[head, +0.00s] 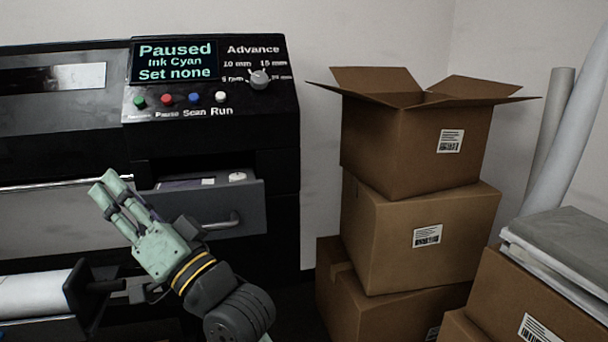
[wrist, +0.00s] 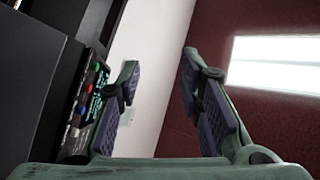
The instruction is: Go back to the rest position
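My gripper (head: 106,188) is raised in front of the printer, left of the open drawer, with its fingers toward the upper left. In the wrist view my gripper (wrist: 160,66) has its two purple-padded fingers apart, with nothing between them. The dark printer (head: 60,125) carries a panel whose screen (head: 174,62) reads "Paused, Ink Cyan, Set none". The grey drawer (head: 236,207) is pulled out below the panel. A pale flat item and a small white round piece (head: 237,177) show inside it. The gripper hides part of the drawer's left side.
A white roll (head: 35,295) sits low at the left, near my wrist. Stacked cardboard boxes (head: 421,244), the top one (head: 415,148) open, stand right of the printer. Grey-white tubes (head: 566,140) lean in the right corner. The wall space above the boxes is clear.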

